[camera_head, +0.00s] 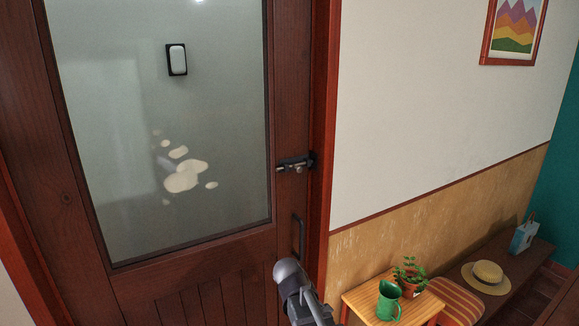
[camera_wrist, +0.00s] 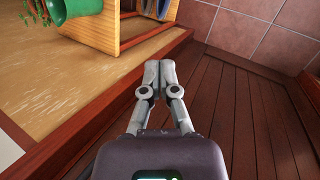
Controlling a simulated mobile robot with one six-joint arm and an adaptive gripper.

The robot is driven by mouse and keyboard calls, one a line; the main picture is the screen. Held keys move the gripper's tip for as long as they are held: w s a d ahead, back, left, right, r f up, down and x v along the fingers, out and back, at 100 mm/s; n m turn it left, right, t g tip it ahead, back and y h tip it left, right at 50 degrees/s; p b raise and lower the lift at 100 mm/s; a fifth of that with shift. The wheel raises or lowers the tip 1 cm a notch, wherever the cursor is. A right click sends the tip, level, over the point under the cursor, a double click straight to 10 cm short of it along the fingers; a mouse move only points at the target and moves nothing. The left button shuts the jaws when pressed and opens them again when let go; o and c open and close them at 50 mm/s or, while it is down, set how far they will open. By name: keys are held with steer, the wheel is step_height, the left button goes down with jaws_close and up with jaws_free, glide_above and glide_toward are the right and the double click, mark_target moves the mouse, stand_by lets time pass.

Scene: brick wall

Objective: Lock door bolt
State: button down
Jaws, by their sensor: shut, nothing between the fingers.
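The door bolt (camera_head: 295,163) is a small dark metal fitting with a lighter bar, mounted at the right edge of the brown wooden door (camera_head: 290,90). It reaches the red door frame (camera_head: 324,120); whether the bar sits in the catch is too small to tell. A dark vertical door handle (camera_head: 298,237) is below it. A grey part of my arm shows at the bottom of the head view, below the bolt. In the wrist view my gripper (camera_wrist: 160,66) has its two grey fingers together, with nothing between them. The bolt is not in the wrist view.
A wooden stand (camera_head: 365,299) with a green jug (camera_head: 388,301) and potted plant (camera_head: 409,274) stands right of the door. A bench (camera_head: 513,263) with a straw hat (camera_head: 486,275) lies beyond. Dark planks (camera_wrist: 255,110) and floor tiles (camera_wrist: 245,35) show in the wrist view.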

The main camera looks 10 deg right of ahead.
steer(key=w+a+r+n+t+h+p, duration=0.1)
steer(key=w+a+r+n+h+p, duration=0.15)
steer(key=w+r+n+h, duration=0.4)
steer(key=n+t+h+p, duration=0.6)
steer(key=n+t+p, duration=0.1)
steer(key=n+p, duration=0.25)
glide_toward(296, 170)
steer(key=r+v, duration=0.1)
steer(key=v, duration=0.5)
steer(key=shift+a+f, duration=0.2)
steer(key=shift+f, duration=0.25)
steer(key=p+x, duration=0.2)
steer(key=x, duration=1.2)
steer(key=shift+d+f, duration=0.1)
steer(key=shift+w+n, duration=0.1)
steer(key=shift+n, duration=0.2)
